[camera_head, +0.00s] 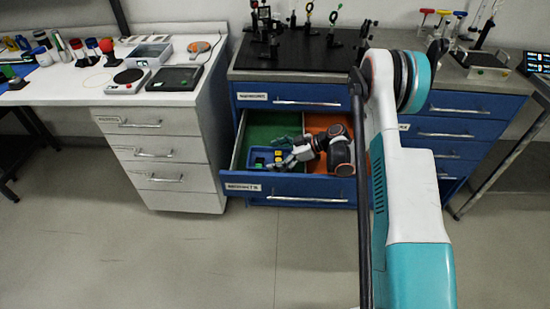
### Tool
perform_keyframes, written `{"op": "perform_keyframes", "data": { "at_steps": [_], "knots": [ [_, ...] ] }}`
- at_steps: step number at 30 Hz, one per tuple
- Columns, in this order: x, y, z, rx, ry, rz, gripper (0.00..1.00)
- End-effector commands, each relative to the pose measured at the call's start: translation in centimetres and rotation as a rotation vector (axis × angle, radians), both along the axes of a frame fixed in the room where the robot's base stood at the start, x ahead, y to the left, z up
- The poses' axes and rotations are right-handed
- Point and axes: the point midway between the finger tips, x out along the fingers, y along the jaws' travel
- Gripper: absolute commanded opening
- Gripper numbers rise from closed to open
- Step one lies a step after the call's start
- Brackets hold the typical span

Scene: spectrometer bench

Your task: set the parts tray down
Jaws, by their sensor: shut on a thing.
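The parts tray (252,153) is a small blue tray with yellow and dark pieces in it. It is inside the open drawer (240,178), over the green-lined left section (268,128). My gripper (283,163) reaches into the drawer from the right and is shut on the parts tray at its right side. The wrist and fingers hide part of the tray's right end. I cannot tell whether the tray touches the drawer floor.
The drawer's right section has an orange liner (318,126), partly covered by my arm. A blue cabinet with a black optics board (290,52) stands behind. A white bench (95,90) to the left holds a scale and bottles. The floor in front is clear.

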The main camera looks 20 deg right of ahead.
Motion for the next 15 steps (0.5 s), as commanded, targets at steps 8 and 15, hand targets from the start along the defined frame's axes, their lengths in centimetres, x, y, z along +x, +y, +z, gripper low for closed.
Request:
{"op": "perform_keyframes", "data": {
  "at_steps": [8,15],
  "knots": [
    [0.00,0.00,-0.08,0.000,0.000,0.000,1.00],
    [0.00,0.01,-0.07,0.000,0.000,0.000,1.00]
  ]
}}
